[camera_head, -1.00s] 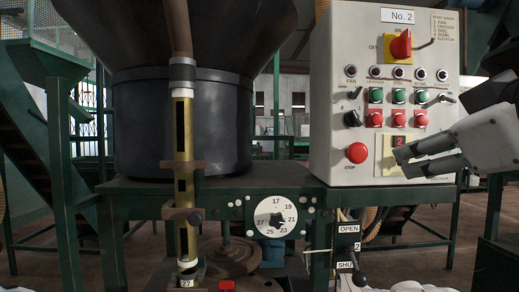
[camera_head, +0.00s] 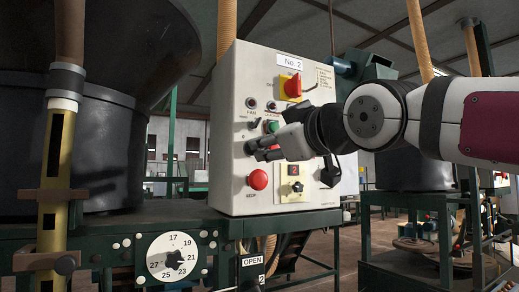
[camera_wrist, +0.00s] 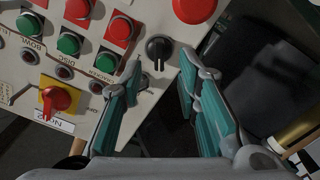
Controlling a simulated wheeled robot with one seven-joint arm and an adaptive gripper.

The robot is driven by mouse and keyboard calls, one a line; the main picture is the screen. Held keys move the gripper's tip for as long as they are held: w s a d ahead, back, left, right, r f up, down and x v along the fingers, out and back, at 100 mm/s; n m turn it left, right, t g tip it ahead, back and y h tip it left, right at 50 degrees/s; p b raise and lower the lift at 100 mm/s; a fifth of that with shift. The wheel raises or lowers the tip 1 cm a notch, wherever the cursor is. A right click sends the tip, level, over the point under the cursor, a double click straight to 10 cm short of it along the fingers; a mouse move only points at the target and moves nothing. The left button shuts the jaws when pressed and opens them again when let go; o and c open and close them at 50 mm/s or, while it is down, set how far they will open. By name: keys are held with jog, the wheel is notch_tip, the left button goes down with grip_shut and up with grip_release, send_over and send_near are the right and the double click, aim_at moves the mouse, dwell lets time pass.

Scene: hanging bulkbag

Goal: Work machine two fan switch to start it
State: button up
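A large red stop button (camera_head: 258,179) is just below my fingers. A red main switch (camera_head: 291,86) sits on a yellow plate above. A small black knob (camera_head: 297,187) is at lower right. A numbered dial (camera_head: 172,258) and dark hopper (camera_head: 75,150) stand left.

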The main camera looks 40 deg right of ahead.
jog(key=shift+x, duration=2.1)
grip_shut()
